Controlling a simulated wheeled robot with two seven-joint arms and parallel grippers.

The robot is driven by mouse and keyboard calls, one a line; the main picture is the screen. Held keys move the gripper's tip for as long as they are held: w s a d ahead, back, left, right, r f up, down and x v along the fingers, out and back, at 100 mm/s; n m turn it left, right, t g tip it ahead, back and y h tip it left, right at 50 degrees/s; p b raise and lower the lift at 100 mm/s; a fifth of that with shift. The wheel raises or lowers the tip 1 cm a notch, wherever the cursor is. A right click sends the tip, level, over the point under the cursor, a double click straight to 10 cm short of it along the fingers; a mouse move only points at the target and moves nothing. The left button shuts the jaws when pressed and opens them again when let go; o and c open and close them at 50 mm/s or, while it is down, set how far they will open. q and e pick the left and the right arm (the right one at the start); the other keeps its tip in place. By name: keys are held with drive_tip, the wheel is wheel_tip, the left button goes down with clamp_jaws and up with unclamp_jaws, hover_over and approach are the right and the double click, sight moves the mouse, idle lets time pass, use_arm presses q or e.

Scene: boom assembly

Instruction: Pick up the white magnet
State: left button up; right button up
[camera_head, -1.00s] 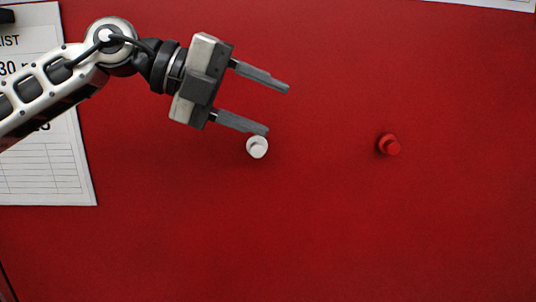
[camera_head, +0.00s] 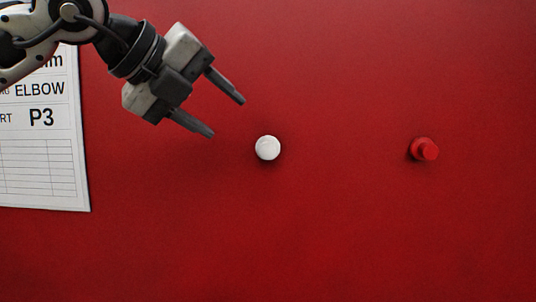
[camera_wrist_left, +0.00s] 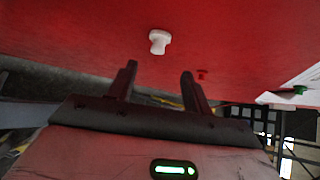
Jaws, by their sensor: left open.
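The white magnet (camera_head: 268,148) is a small round knob on the red panel, near the middle of the head view. It also shows in the left wrist view (camera_wrist_left: 159,41), beyond the fingertips. My left gripper (camera_head: 228,117) is open and empty, up and to the left of the white magnet and apart from it. Its two fingers (camera_wrist_left: 160,68) are spread in the left wrist view, with the magnet seen above the gap between them. My right gripper is in neither view.
A red magnet (camera_head: 425,149) sits on the panel to the right of the white one. A printed paper sheet (camera_head: 45,165) is on the panel at the left, partly behind my arm. The red panel (camera_head: 330,230) is bare below and between the magnets.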

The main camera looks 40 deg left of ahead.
sight(262, 146)
use_arm(q)
drive_tip(key=x, duration=1.1)
drive_tip(key=shift+d+f, duration=0.2)
drive_tip(key=shift+f, duration=0.1)
drive_tip(key=shift+s, duration=0.1)
drive_tip(key=c, duration=1.1)
